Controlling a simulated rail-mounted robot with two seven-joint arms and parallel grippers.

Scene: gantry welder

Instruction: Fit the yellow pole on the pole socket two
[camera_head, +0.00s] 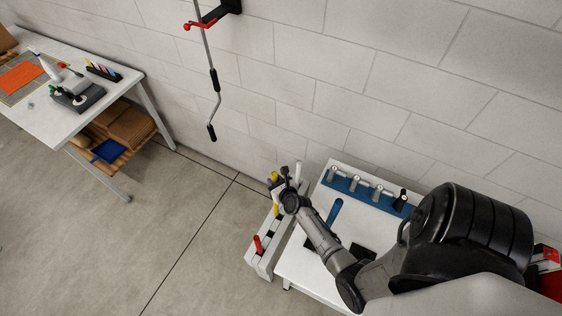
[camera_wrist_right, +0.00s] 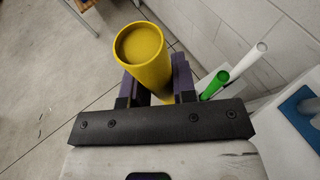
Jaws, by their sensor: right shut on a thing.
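My right gripper (camera_head: 279,186) is shut on the yellow pole (camera_wrist_right: 146,50), which stands up between the purple fingers (camera_wrist_right: 157,82) in the right wrist view. In the head view bits of the yellow pole (camera_head: 276,209) show above and below the gripper, over the far part of a long grey rack (camera_head: 262,262). A red pole (camera_head: 258,244) stands near the rack's front end and a white pole (camera_head: 298,170) at its far end. A green pole (camera_wrist_right: 215,84) stands beside the white one. The gripper hides the yellow pole's lower end and pole socket two. My left gripper is out of view.
A white table (camera_head: 312,262) with a blue holder (camera_head: 345,185) and a blue-handled tool (camera_head: 334,212) stands right of the rack. A block wall is close behind. A workbench (camera_head: 50,118) is at the left, with clear floor between.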

